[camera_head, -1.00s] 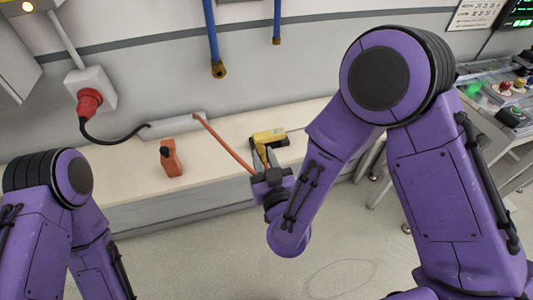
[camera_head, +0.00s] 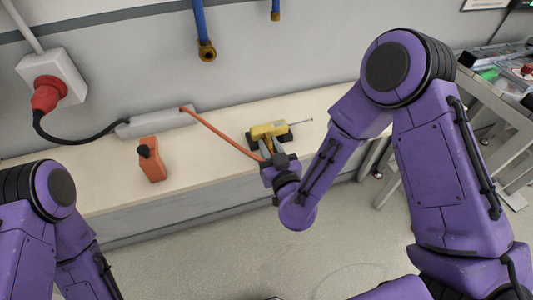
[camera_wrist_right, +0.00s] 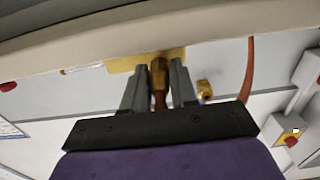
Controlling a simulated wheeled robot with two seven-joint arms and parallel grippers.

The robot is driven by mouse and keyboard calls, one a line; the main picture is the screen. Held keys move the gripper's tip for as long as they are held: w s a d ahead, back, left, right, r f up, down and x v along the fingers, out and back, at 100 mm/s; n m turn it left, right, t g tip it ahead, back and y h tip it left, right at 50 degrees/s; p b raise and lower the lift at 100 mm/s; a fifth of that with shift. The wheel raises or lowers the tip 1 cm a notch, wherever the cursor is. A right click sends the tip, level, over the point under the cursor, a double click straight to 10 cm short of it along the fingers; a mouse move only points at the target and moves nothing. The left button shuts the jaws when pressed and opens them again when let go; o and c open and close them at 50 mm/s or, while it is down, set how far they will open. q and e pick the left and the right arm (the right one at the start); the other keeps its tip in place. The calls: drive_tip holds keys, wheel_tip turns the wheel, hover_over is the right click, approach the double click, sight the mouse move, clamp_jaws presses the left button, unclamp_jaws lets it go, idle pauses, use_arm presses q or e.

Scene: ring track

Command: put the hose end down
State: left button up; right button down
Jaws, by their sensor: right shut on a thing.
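The orange-red hose (camera_head: 222,132) runs from a long grey box to my right gripper (camera_head: 270,150). It also shows in the right wrist view (camera_wrist_right: 249,75). My right gripper is shut on the hose end (camera_wrist_right: 159,72), a brass fitting with a reddish part below it, held between the two grey fingers (camera_wrist_right: 158,88). In the head view the gripper is at the front of the yellow device (camera_head: 268,130), overlapping it. I cannot tell whether the hose end touches the device or the bench. My left arm is at the lower left; its gripper is out of view.
The pale bench (camera_head: 105,180) runs along the wall. An orange handheld device (camera_head: 152,160) and the grey box (camera_head: 155,121) lie on it. Blue pipes with brass ends (camera_head: 206,50) hang above. A red plug (camera_head: 47,94) is at the left.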

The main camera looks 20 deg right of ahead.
drive_tip(key=shift+s+f, duration=0.1)
drive_tip(key=shift+f, duration=0.15)
drive_tip(key=shift+f+b, duration=0.35)
drive_tip(key=shift+f, duration=0.3)
use_arm(q)
drive_tip(key=shift+s+f, duration=0.1)
drive_tip(key=shift+f, duration=0.75)
use_arm(e)
drive_tip(key=c, duration=0.9)
unclamp_jaws()
